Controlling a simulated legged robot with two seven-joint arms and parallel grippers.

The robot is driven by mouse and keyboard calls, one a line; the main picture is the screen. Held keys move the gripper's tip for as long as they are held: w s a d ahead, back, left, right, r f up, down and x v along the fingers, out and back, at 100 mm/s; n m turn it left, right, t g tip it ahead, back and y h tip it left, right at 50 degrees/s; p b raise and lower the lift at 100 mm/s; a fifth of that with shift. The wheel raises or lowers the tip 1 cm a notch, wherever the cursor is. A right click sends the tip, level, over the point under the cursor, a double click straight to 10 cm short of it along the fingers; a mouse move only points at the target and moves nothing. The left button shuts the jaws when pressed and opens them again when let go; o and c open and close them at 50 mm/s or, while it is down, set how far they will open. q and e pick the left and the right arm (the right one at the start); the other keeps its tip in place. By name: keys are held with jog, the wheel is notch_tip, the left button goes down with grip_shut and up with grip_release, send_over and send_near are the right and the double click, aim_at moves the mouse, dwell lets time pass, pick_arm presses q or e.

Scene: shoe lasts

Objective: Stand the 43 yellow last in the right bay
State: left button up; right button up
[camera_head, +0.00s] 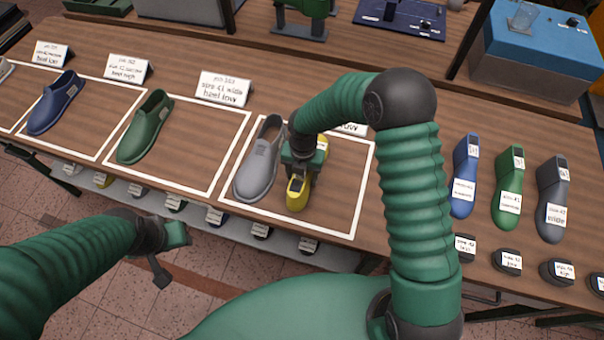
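The yellow last (297,194) stands in a white-outlined bay (347,234) beside a grey shoe, its toe toward the table's front edge. My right gripper (303,165) is over the middle of the last and hides much of it. Yellow shows in front of and behind the gripper. Whether the fingers are closed on the last cannot be told, and no size number on it is readable. The bay's card (352,129) is mostly hidden by my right arm; only "low" shows. My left gripper (170,255) is open and empty, in front of the table.
The grey shoe (258,165) is close left of the last. Green (145,128) and blue (55,103) shoes lie in bays further left. Blue (464,178), green (510,188) and grey (552,193) lasts stand at right, behind several dark labelled pieces. A blue-topped box (540,45) is at the back right.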

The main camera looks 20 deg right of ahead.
jog(key=o, duration=0.3)
jog(key=shift+o, duration=0.2)
notch_tip(320, 180, up, 17)
jog(key=shift+d+f, duration=0.1)
jog(key=shift+f, duration=0.05)
